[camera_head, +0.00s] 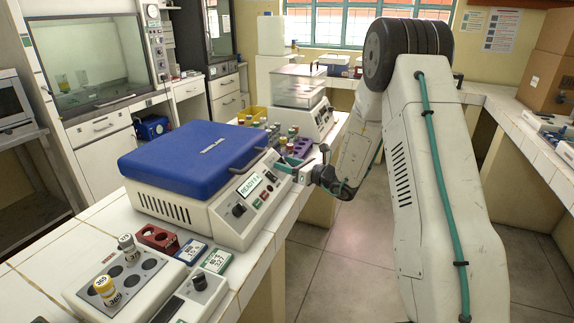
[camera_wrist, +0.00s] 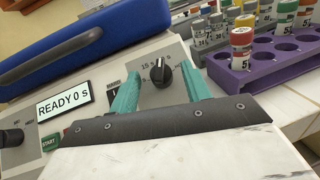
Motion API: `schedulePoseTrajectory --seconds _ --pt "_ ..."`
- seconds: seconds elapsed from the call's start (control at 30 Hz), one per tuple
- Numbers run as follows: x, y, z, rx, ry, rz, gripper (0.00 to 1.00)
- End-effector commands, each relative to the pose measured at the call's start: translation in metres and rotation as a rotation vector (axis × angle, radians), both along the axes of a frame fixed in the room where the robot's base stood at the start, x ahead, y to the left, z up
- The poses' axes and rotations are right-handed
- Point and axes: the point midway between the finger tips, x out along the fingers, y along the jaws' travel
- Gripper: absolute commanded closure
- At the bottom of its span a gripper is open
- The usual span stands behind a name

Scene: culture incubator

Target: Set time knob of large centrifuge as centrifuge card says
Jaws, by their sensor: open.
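The large centrifuge (camera_head: 190,205) has a shut blue lid (camera_head: 195,158) and stands on the tiled bench. Its display (camera_wrist: 64,104) reads "READY 0 s". A black knob (camera_wrist: 160,73) with a dial marked in seconds is on the panel's right part in the wrist view. My gripper (camera_wrist: 161,76) is open, its teal fingers on either side of this knob; contact cannot be told. In the head view my gripper (camera_head: 284,164) is at the panel's right end and hides that knob. A blue-topped card (camera_head: 191,251) and a green-topped card (camera_head: 216,261) lie before the centrifuge, their print too small to read surely.
Another black knob (camera_head: 239,210) and a green START button (camera_wrist: 49,142) are on the panel. A purple rack (camera_wrist: 262,62) with tubes stands close right of my gripper. A smaller device (camera_head: 128,275) with tubes and a red rack (camera_head: 158,238) stand in front.

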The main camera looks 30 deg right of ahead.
Motion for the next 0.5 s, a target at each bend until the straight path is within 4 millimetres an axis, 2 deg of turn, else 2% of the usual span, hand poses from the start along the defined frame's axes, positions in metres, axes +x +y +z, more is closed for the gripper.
schedulePoseTrajectory --seconds 0.27,0.4,0.43,0.5 --pt "0.0016 0.0012 -0.0003 -0.001 0.001 0.0 0.52" --pt "0.0015 0.0012 -0.0003 -0.001 0.001 0.0 0.91" --pt "0.0014 0.0011 -0.0003 -0.001 0.001 0.0 0.97" --pt "0.0014 0.0012 -0.0003 -0.001 0.001 0.0 0.97"
